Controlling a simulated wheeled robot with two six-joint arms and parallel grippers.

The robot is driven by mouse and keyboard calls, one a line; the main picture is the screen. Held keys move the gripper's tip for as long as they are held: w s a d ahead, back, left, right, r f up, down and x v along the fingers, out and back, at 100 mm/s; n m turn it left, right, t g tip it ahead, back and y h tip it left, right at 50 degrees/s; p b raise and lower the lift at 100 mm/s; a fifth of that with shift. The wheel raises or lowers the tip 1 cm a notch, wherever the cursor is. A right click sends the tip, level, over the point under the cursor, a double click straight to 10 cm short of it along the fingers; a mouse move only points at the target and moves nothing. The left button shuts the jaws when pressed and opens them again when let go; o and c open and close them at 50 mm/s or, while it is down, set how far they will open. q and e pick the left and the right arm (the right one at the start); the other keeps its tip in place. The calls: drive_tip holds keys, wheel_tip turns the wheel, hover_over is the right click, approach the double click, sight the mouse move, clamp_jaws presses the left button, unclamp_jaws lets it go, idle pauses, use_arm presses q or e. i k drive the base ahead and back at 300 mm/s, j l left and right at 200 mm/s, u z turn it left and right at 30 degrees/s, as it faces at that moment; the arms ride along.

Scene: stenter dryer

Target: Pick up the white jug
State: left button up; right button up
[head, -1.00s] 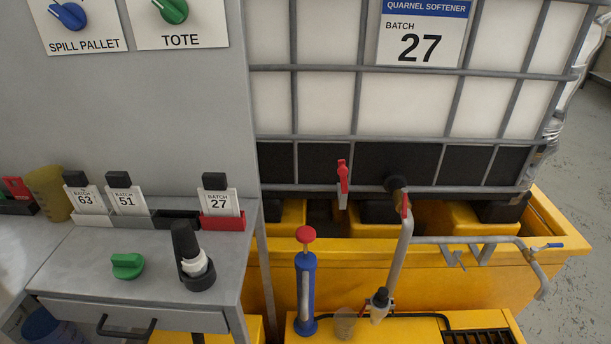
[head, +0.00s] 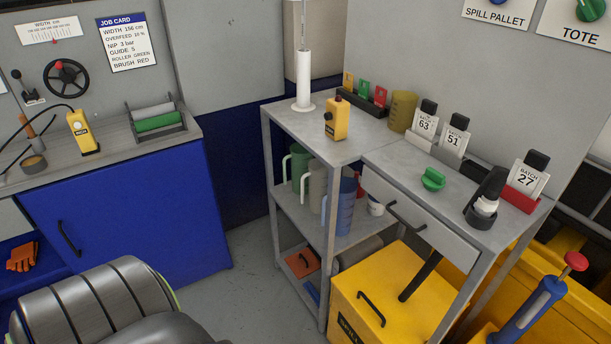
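On the middle shelf of the grey bench stand several jugs in a row. A pale grey-white jug (head: 317,187) is between a green jug (head: 299,168) and a blue jug (head: 343,212); it looks like the white one, in shade. It is upright, with its handle towards the left, and is partly covered by the blue jug and the bench leg. Neither of my grippers is in view.
A yellow box (head: 375,290) stands below right. A blue cabinet (head: 130,220) is at left, with grey floor between.

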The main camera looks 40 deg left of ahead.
sight(318, 174)
drive_tip(key=i+l+u, duration=0.1)
drive_tip(key=u, duration=1.25)
drive_tip(key=l+u, duration=0.15)
drive_tip(key=l, duration=0.3)
